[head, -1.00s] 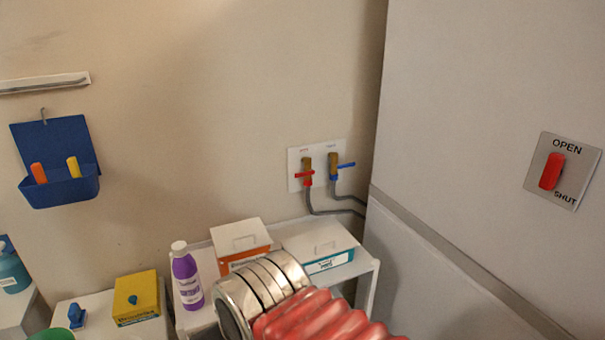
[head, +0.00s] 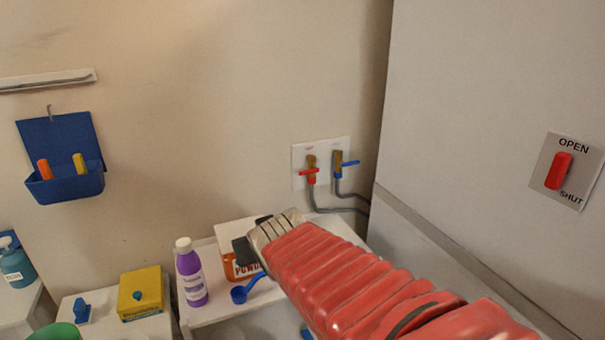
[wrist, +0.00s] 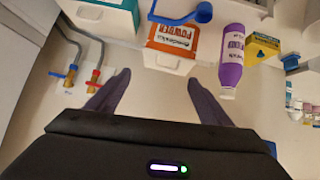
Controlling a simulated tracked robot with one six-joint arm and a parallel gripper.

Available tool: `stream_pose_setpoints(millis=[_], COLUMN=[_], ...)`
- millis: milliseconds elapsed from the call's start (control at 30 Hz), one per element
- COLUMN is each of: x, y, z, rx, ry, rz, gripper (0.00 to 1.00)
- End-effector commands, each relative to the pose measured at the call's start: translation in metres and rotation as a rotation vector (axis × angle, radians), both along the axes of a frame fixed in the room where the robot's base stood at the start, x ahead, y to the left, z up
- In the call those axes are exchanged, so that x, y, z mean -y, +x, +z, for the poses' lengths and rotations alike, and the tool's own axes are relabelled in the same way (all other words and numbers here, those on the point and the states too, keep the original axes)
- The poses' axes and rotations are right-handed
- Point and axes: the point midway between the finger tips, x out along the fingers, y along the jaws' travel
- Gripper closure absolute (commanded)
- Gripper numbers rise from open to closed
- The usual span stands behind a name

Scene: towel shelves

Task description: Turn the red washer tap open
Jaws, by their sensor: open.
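The red washer tap (head: 308,172) is on a white wall plate beside the big grey panel. Its red handle lies roughly crosswise to the brass body. A blue-handled tap (head: 346,163) sits just right of it. In the wrist view the red tap (wrist: 94,80) is at the left, outside my left finger, with the blue tap (wrist: 62,74) further left. My gripper (wrist: 159,77) is open, with nothing between its two dark fingers. In the head view its dark fingers partly show over the shelf, lower left of the taps and apart from them; my red arm hides much of the shelf.
Below the taps, the white shelf (head: 212,311) holds a purple bottle (head: 191,273), an orange-and-white powder box (head: 228,263) and a blue scoop (head: 241,293). A red lever (head: 559,171) marked OPEN/SHUT is on the panel at right. Grey hoses (head: 342,209) run from the taps.

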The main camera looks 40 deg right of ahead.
Motion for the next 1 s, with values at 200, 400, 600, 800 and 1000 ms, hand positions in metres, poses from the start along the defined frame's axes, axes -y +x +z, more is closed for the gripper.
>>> stream_pose_setpoints(millis=[200, 400, 600, 800, 1000], x=[0.075, 0.138, 0.191, 0.233, 0.253], y=[0.041, 0.063, 0.071, 0.064, 0.053], z=[0.008, 0.013, 0.009, 0.000, -0.006], rx=[0.153, 0.295, 0.429, 0.560, 0.649], ry=[-0.063, -0.117, -0.131, -0.115, -0.090], rz=[-0.046, -0.058, -0.031, 0.015, 0.056], gripper=[0.27, 0.27, 0.27, 0.27, 0.27])
